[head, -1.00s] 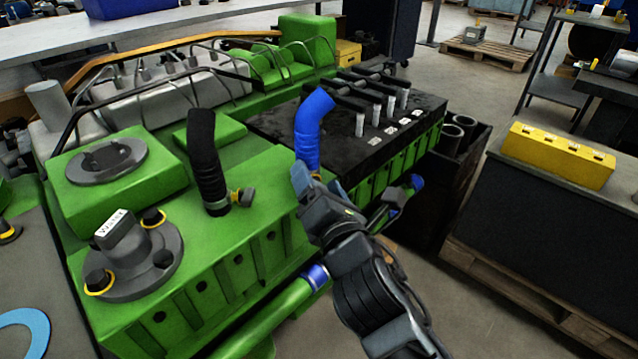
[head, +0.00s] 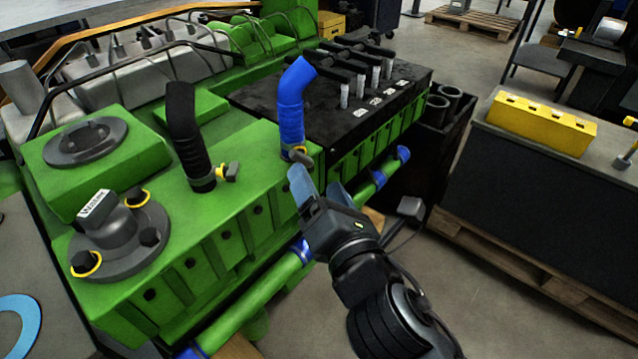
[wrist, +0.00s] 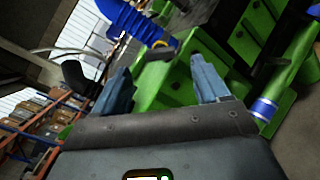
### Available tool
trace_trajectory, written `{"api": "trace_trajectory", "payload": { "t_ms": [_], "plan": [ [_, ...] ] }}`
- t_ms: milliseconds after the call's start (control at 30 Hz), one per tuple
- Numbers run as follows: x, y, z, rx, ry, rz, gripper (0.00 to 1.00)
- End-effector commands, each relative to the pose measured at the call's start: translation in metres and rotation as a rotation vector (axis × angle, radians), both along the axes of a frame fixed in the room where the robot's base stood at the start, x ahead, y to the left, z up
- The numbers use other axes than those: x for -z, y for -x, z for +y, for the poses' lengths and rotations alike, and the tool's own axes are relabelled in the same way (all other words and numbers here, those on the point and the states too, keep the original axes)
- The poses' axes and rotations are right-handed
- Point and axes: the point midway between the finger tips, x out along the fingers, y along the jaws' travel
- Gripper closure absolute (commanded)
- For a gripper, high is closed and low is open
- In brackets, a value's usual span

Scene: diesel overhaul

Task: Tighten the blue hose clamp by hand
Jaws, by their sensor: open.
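The blue hose (head: 291,107) stands up from the green engine (head: 225,225) and bends to the right at its top. Its clamp (head: 297,154) sits around the hose's foot, with a yellowish band and a grey-brown screw knob facing my gripper. My gripper (head: 322,182) is open and empty, just below and right of the clamp, apart from it. In the wrist view the gripper (wrist: 160,85) has its two fingers spread, with the clamp knob (wrist: 158,52) ahead between the fingertips. The blue hose (wrist: 135,22) shows beyond it.
A black hose (head: 186,130) with its own clamp (head: 228,172) stands to the left. A green pipe (head: 255,300) with blue bands runs along the engine's near side. A yellow block (head: 541,124) lies on the bench at right. Open floor lies between.

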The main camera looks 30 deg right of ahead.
Motion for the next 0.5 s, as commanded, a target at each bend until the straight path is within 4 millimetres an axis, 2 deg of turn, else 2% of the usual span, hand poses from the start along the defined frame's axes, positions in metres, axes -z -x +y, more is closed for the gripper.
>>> {"api": "trace_trajectory", "payload": {
  "t_ms": [33, 133, 233, 500],
  "plan": [
    [0.000, 0.000, 0.000, 0.000, 0.003, 0.001, 0.30],
    [-0.003, 0.000, 0.000, 0.005, 0.056, 0.015, 0.40],
    [-0.007, -0.001, -0.001, 0.017, 0.220, 0.059, 0.49],
    [-0.009, 0.005, 0.001, 0.025, 0.990, 0.238, 0.73]
  ]
}}
